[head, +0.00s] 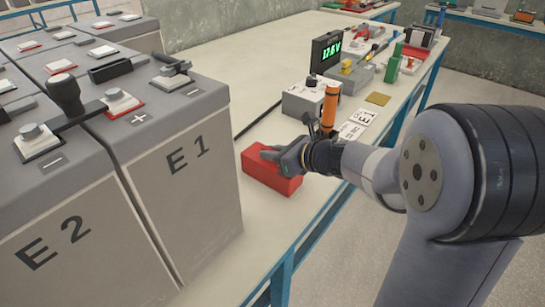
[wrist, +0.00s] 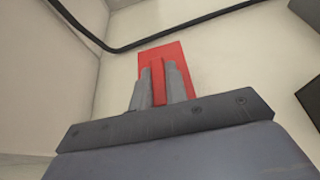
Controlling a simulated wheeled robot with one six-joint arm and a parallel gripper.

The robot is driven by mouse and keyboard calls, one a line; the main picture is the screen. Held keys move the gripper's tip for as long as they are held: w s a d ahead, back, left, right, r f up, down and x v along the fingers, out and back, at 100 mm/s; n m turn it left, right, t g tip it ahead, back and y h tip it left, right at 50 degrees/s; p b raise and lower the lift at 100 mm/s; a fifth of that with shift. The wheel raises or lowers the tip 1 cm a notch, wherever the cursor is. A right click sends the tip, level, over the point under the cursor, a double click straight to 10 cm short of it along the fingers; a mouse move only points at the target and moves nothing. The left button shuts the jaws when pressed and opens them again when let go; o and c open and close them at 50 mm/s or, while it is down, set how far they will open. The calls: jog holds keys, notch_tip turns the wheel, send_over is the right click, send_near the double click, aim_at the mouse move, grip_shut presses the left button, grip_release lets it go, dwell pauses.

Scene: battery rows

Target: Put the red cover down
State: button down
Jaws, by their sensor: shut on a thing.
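The red cover (head: 283,182) is a red box-like piece at the bench's near edge, right of the battery marked E1. In the wrist view the red cover (wrist: 176,58) shows beyond and between my fingers. My gripper (head: 270,152) is at the top of the cover; in the wrist view my gripper (wrist: 158,82) is shut on a narrow upright red part of it. The cover looks level and on or just above the bench top; I cannot tell whether it touches. Its underside is hidden.
Large grey batteries, E1 (head: 185,190) and E2 (head: 60,240), stand on the left. A black cable (head: 262,118) runs along the bench behind the cover. A grey box (head: 305,98), an orange cylinder (head: 330,108), labels and a green display (head: 327,52) lie farther back.

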jog(key=shift+f, duration=0.15)
jog(key=shift+f, duration=0.2)
jog(key=c, duration=1.4)
grip_release()
jog(key=shift+r, duration=0.1)
jog(key=shift+r, duration=0.25)
jog(key=shift+s+d+r, duration=0.15)
jog(key=shift+d, duration=0.15)
jog(key=p+v, duration=0.2)
jog(key=v, duration=0.9)
jog(key=shift+s, duration=0.2)
jog(key=shift+d, duration=0.1)
